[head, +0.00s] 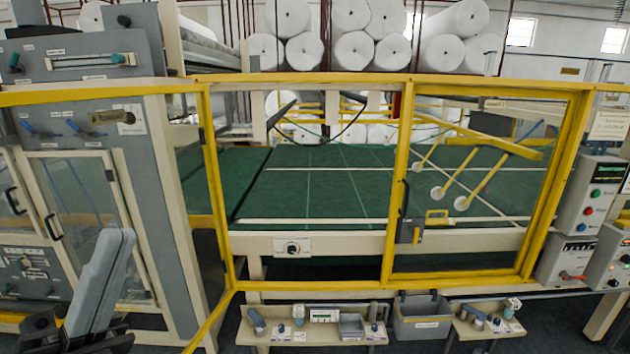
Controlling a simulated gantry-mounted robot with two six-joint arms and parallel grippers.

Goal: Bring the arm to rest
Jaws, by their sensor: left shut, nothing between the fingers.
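My left gripper (116,242) is at the lower left of the head view, its grey fingers pointing up and away. It is shut and empty. Its dark base shows at the bottom edge. It is seen in front of the grey machine cabinet (148,165); I cannot tell the gap between them. My right gripper is not in view.
A yellow guard frame (300,80) crosses the view before a green conveyor bed (330,190). White wadding rolls (353,50) are stacked behind. Low benches (310,336) with small tools and a grey bin (420,318) stand below. Control boxes (592,197) are at right.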

